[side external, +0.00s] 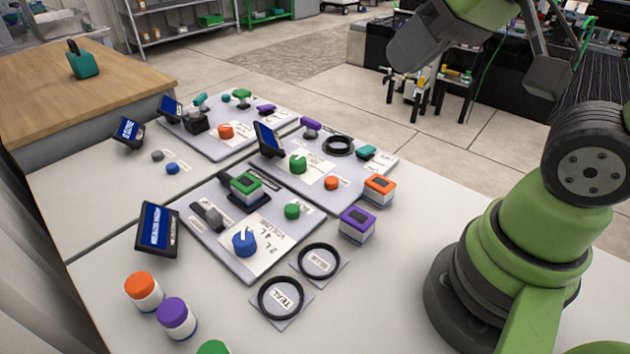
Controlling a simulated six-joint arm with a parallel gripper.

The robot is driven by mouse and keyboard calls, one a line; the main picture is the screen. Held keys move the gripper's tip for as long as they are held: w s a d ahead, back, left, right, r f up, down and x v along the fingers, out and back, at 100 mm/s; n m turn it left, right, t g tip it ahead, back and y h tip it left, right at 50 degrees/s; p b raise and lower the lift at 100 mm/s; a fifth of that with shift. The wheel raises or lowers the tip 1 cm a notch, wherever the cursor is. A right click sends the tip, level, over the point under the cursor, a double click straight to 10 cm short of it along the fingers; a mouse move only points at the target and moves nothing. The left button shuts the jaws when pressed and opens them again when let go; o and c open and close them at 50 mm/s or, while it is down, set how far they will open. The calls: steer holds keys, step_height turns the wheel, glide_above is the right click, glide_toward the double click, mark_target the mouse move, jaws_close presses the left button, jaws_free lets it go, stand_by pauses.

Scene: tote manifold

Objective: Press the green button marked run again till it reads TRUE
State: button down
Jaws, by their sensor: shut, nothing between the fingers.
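A round green button (292,211) sits on the right part of the front panel (276,253). Its marking cannot be read, so I cannot tell if it is the one marked run again. A green knob (297,163) stands on the panel behind it. Dark blue displays stand at the front left (157,228), on the middle panel (268,138), at the left (130,130) and at the back (170,105). Their text is too small to read.
The front panel also carries a blue knob (244,241) and a green-topped block (246,188). Orange (379,190) and purple (357,223) blocks stand to its right. The white table is clear between the blocks and my base.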

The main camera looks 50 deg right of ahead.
steer(key=shift+m+y, duration=0.3)
steer(key=shift+m, duration=0.4)
steer(key=s, duration=0.2)
steer(key=s+r, duration=0.1)
steer(key=s, duration=0.1)
steer(key=shift+a, duration=0.25)
steer(key=n+g+h, duration=0.1)
steer(key=n+g, duration=0.3)
steer(key=g, duration=0.4)
glide_above(291, 207)
steer(key=w, duration=0.1)
step_height(291, 207, down, 15)
steer(key=shift+w+d+r, duration=0.15)
steer(key=shift+d+r, duration=0.05)
steer(key=shift+d, duration=0.15)
steer(key=shift+h, duration=0.3)
steer(key=f, duration=0.9)
steer(key=s+f, duration=0.1)
steer(key=f, duration=0.4)
steer(key=shift+a, duration=0.3)
